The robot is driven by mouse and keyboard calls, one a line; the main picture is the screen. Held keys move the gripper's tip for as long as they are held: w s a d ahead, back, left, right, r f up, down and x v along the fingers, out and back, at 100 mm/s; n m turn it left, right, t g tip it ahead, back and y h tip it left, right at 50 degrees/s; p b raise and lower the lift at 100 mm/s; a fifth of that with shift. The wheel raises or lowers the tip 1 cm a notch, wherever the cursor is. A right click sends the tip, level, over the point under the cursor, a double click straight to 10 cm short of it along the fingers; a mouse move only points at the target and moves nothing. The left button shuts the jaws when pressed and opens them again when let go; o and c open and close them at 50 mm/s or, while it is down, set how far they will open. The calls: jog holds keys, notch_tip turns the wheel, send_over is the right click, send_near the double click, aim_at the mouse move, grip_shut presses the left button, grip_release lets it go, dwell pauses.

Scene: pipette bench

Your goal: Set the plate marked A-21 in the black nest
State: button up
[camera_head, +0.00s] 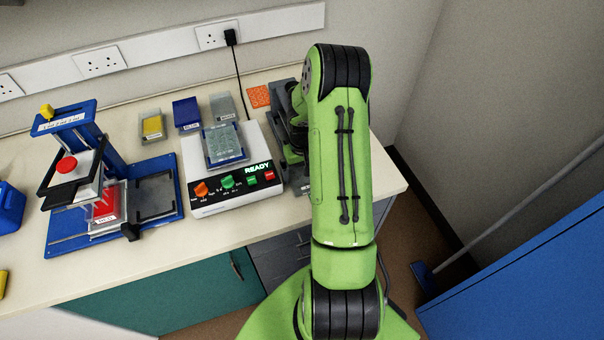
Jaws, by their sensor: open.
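Several plates are in view, but their small labels are too small to read, so I cannot tell which one is A-21. A yellow plate (152,127), a blue plate (187,113) and a grey plate (222,106) stand in a row at the back of the bench. A clear plate (223,143) sits on the white device with the READY display. A red plate (106,205) sits under the blue press. The black nest (155,193) looks empty, on the blue base right of the red plate. My gripper (291,128) is open, right of the white device, mostly hidden behind my green arm.
The white device (235,187) has coloured knobs and a cable to the wall. The blue press (80,140) rises left of the nest. A dark grey stand (297,182) and an orange mat (259,96) are near my arm. The bench front (215,232) is clear.

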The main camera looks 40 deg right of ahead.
aim_at(303, 177)
jog(key=c, duration=0.8)
notch_tip(303, 177, up, 10)
jog(key=shift+r, duration=0.1)
